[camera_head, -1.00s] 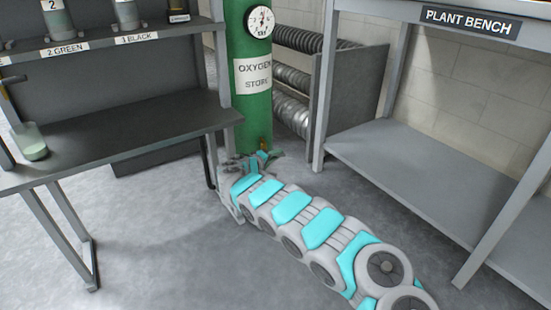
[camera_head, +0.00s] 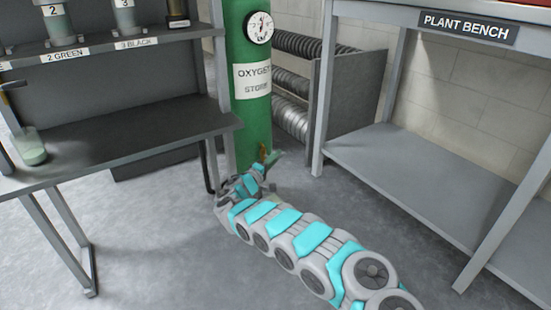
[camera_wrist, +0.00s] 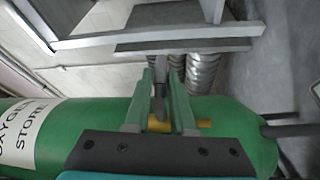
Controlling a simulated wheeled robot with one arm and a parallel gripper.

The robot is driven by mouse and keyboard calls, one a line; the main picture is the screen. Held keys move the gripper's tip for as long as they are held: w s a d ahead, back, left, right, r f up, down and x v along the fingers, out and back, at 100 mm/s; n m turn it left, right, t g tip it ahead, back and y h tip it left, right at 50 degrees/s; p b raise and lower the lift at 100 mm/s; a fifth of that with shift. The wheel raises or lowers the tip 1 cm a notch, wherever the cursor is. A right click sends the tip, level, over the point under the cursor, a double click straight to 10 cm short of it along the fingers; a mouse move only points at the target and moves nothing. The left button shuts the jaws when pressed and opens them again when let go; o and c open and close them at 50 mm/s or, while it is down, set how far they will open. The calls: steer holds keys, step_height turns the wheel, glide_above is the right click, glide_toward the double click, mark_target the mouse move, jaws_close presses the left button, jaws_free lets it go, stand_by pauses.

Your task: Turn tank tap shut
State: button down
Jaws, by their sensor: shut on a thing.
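The green oxygen tank (camera_head: 254,115) stands upright behind my arm; it lies across the wrist view (camera_wrist: 85,130). Its tap shows low on the tank's front, with a brass-coloured body (camera_wrist: 203,124) and a grey handle (camera_wrist: 160,98). In the wrist view the two green fingers of my gripper (camera_wrist: 161,100) stand on either side of the grey handle, shut on it. In the head view my gripper (camera_head: 268,162) is at the tap (camera_head: 262,153), which is mostly hidden. The fine contact is too small to judge there.
A round gauge (camera_head: 259,27) sits high on the tank. A dark shelf bench (camera_head: 120,137) stands at left, and the grey plant bench (camera_head: 420,175) at right. Ribbed metal pipes (camera_head: 290,115) are behind the tank. The floor between the benches is clear.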

steer(key=c, duration=0.8)
jaws_free()
steer(key=shift+o, duration=0.2)
steer(key=v, duration=0.7)
steer(key=shift+s+a+p, duration=0.2)
steer(key=shift+s+p, duration=0.1)
steer(key=shift+p, duration=0.15)
steer(key=shift+f, duration=0.1)
